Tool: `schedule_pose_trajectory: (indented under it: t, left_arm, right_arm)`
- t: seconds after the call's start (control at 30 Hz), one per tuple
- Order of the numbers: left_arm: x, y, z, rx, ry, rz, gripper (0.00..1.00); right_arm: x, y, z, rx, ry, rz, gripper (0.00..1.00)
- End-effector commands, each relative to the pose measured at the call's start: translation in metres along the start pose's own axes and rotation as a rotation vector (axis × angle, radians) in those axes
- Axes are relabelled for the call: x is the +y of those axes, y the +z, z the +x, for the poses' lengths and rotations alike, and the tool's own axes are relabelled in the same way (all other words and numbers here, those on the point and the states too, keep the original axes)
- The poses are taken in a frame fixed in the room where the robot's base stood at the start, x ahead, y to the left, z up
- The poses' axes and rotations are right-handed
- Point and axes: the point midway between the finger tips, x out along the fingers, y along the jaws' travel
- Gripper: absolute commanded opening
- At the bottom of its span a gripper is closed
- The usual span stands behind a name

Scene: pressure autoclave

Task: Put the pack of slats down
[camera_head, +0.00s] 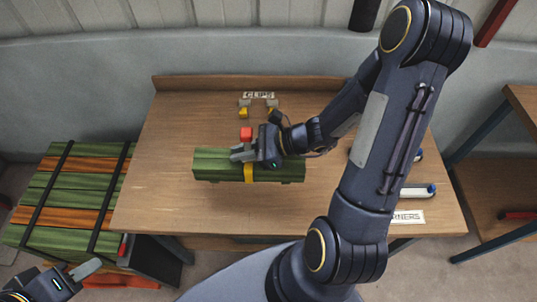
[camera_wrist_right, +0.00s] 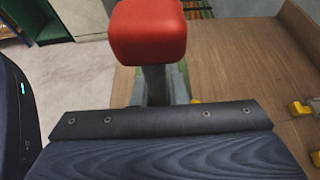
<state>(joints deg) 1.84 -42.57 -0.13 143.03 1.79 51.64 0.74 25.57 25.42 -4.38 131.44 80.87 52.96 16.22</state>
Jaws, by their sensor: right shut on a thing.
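The pack of slats (camera_head: 215,168) is a green bundle with a yellow band around its middle. In the head view it lies level over the workbench top. I cannot tell for sure whether its underside touches the wood.
The workbench (camera_head: 165,205) has free room left and in front of the pack. A strapped stack of green and orange slats (camera_head: 65,195) stands left. A side table (camera_head: 510,165) is right.

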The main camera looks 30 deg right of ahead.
Motion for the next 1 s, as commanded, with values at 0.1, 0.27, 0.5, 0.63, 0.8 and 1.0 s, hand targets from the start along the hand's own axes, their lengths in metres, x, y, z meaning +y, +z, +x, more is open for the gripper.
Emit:
schedule_pose_trajectory:
  t: [0.1, 0.27, 0.5, 0.63, 0.8, 1.0]
  left_arm:
    - [0.001, -0.001, -0.002, 0.000, 0.000, 0.000, 0.36]
    - [-0.007, 0.008, 0.015, -0.001, 0.000, 0.000, 0.36]
    - [-0.010, 0.011, 0.021, 0.000, 0.000, 0.000, 0.36]
    - [-0.011, 0.012, 0.023, 0.000, 0.000, 0.000, 0.36]
    - [-0.017, 0.019, 0.038, 0.000, 0.000, 0.000, 0.36]
    - [-0.021, 0.023, 0.045, 0.000, 0.000, 0.000, 0.36]
  right_arm:
    - [-0.016, -0.019, -0.016, 0.000, -0.003, 0.002, 0.00]
    - [-0.028, -0.056, -0.020, -0.002, -0.001, 0.001, 0.00]
    - [-0.038, -0.076, -0.026, -0.003, 0.001, -0.002, 0.00]
    - [-0.040, -0.081, -0.027, -0.003, 0.000, -0.001, 0.00]
    - [-0.043, -0.105, -0.022, -0.004, 0.001, -0.001, 0.00]
    - [-0.043, -0.117, -0.017, -0.004, 0.001, -0.002, 0.00]
